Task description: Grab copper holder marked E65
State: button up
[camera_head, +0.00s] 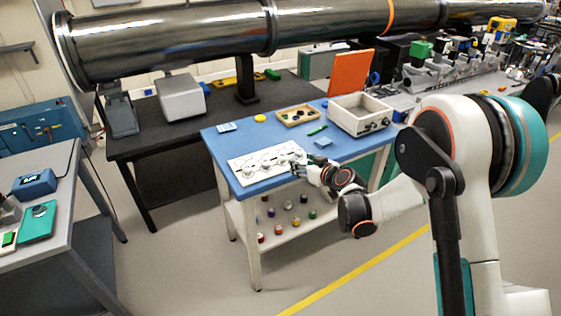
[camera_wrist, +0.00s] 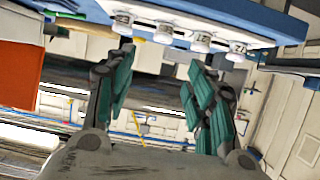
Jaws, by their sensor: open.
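A white plate (camera_head: 240,178) lies on the blue table and bears several small round holders. In the wrist view the holders form a row along the plate (camera_wrist: 190,22), with small dark markings on pale faces. I cannot read for sure which one is marked E65. One holder (camera_wrist: 163,33) stands ahead of the gap between my fingertips, with others to its left and right. My gripper (camera_wrist: 160,58) is open and empty, its teal-padded fingers apart. In the head view my gripper (camera_head: 301,166) is at the plate's right end, partly hiding it.
The blue table (camera_head: 225,140) also bears a wooden tray (camera_head: 297,116), a white box (camera_head: 358,117), a green pen-like item (camera_head: 317,130) and a blue block (camera_head: 323,143). Several coloured pieces stand on the shelf below. A large steel pipe (camera_head: 180,40) runs behind and above. Floor in front is clear.

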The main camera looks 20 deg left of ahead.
jog(key=b, duration=0.2)
send_near(282, 156)
jog(key=shift+x, duration=0.9)
jog(key=b+x, duration=0.1)
jog(key=x, duration=0.3)
jog(key=shift+a+f, duration=0.2)
jog(key=shift+w+a+f+b, duration=0.1)
jog(key=shift+w+a+b, duration=0.2)
jog(key=shift+a, duration=0.05)
jog(key=shift+c, duration=0.6)
jog(key=c, duration=1.1)
